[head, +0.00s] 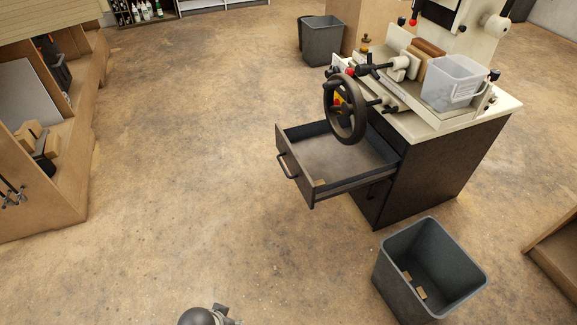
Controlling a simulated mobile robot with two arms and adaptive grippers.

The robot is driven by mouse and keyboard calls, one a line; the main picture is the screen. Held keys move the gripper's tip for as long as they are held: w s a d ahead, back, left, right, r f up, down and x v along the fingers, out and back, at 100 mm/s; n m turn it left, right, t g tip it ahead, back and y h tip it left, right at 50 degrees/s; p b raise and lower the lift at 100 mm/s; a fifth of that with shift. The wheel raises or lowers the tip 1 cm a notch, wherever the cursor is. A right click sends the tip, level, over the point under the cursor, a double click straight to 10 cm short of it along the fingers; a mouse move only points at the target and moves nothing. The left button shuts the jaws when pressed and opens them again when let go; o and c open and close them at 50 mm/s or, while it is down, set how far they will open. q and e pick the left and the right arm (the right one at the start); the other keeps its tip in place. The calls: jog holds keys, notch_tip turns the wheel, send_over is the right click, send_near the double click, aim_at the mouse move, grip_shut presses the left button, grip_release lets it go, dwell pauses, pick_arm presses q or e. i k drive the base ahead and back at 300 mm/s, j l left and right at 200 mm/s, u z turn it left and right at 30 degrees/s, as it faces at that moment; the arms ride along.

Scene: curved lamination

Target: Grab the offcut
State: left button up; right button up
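A small light wooden offcut (319,183) lies at the front corner of the open drawer (345,165), close to the drawer's front panel. Small wooden pieces (421,293) also lie inside the grey bin (440,252) at the lower right. I cannot tell from the picture which piece the task means. Neither of my grippers shows in this view. A dark rounded part at the bottom edge looks like a piece of my own arm, with no fingers visible.
The drawer sticks out of a dark cabinet (440,165) under a machine with a handwheel (345,112). A translucent tub (453,84) stands on its top. Another grey bin (323,42) stands behind. Wooden shelving (50,190) is at left. The floor between is clear.

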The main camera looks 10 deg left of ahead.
aim_at(319, 183)
jog(key=i+l+u, duration=0.15)
jog(key=l+u, duration=0.15)
jog(key=i+l+u, duration=0.1)
jog(key=l+u, duration=0.55)
jog(key=i+l, duration=0.05)
